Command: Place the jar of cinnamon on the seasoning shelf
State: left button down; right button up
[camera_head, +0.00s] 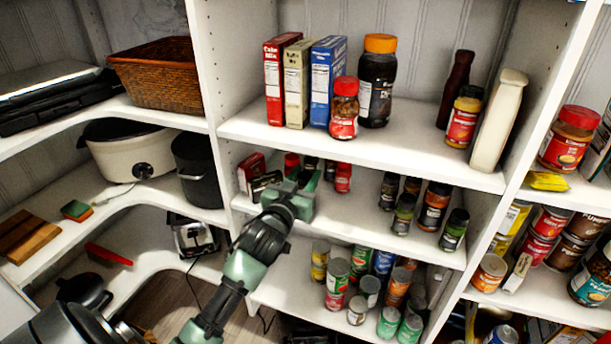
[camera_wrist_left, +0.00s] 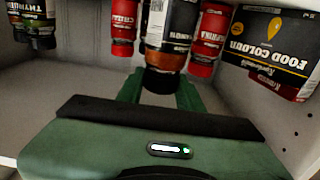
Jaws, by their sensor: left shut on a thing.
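My left gripper (camera_head: 303,180) reaches into the middle shelf (camera_head: 345,212) of the central unit, at its left part. In the left wrist view the gripper (camera_wrist_left: 160,92) is shut on a jar (camera_wrist_left: 167,60) with a dark cap, orange-brown contents and a dark, partly cut-off label that seems to be cinnamon. That view is upside down. Two red spice jars stand on either side of the held jar, one at left (camera_wrist_left: 123,28) and one at right (camera_wrist_left: 208,38). In the head view the gripper mostly hides the held jar. My right gripper is not in view.
A black food-colour box (camera_wrist_left: 275,45) is close by the right red jar in the wrist view. Several dark spice jars (camera_head: 435,205) stand at the shelf's right. The middle of that shelf has free room. Cans (camera_head: 337,275) fill the shelf below; boxes (camera_head: 297,85) stand above.

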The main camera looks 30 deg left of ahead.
pick_arm(q)
jog(key=shift+w, duration=0.1)
jog(key=shift+f, duration=0.1)
jog(key=c, duration=0.9)
grip_release()
jog(key=shift+s+d, duration=0.1)
jog(key=shift+s, duration=0.2)
jog(key=b+v, duration=0.1)
jog(key=v, duration=1)
jog(key=shift+s+b, duration=0.2)
jog(key=shift+b, duration=0.2)
